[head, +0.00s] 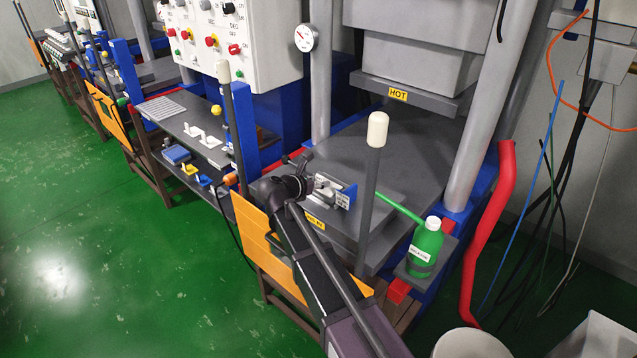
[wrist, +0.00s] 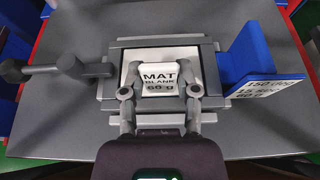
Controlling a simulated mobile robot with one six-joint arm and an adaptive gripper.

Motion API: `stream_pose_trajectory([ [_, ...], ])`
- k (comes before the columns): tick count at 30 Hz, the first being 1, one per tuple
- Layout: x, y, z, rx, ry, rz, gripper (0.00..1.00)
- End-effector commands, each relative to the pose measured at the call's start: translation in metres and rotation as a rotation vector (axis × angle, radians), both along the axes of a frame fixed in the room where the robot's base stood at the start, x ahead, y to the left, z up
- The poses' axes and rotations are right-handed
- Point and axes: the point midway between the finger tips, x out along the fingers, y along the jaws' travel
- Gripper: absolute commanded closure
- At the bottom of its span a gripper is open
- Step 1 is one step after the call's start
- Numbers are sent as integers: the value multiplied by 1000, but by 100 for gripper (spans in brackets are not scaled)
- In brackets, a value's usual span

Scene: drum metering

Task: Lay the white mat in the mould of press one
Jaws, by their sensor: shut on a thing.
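The white mat (wrist: 158,78), marked MAT BLANK 60 g, is between the two fingers of my gripper (wrist: 160,92) in the wrist view. The fingers are shut on its left and right sides. The mat is over the middle of the grey mould (wrist: 112,87), inside its outline as seen from above. I cannot tell whether it touches the mould floor or hangs just above it. In the head view my gripper (head: 312,186) is low over the press's lower plate (head: 385,160), and my wrist hides much of the mould.
A blue stand (wrist: 242,55) with a white card is close to the mould's right. A dark grey handle (wrist: 70,68) sticks out at its left. The upper platen (head: 415,92), marked HOT, hangs over the back. A green bottle (head: 426,243) and an upright lever (head: 371,185) stand nearby.

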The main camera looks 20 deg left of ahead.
Motion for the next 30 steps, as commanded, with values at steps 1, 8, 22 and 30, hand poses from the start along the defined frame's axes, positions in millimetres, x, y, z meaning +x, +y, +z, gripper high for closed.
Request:
stream_pose_trajectory([
  [1, 0, 0, -1, 0, 0, 0, 100],
  [8, 0, 0, -3, 0, 0, 0, 25],
  [22, 0, 1, -2, 0, 0, 1, 25],
  [30, -14, 6, 8, 0, 0, 3, 25],
])
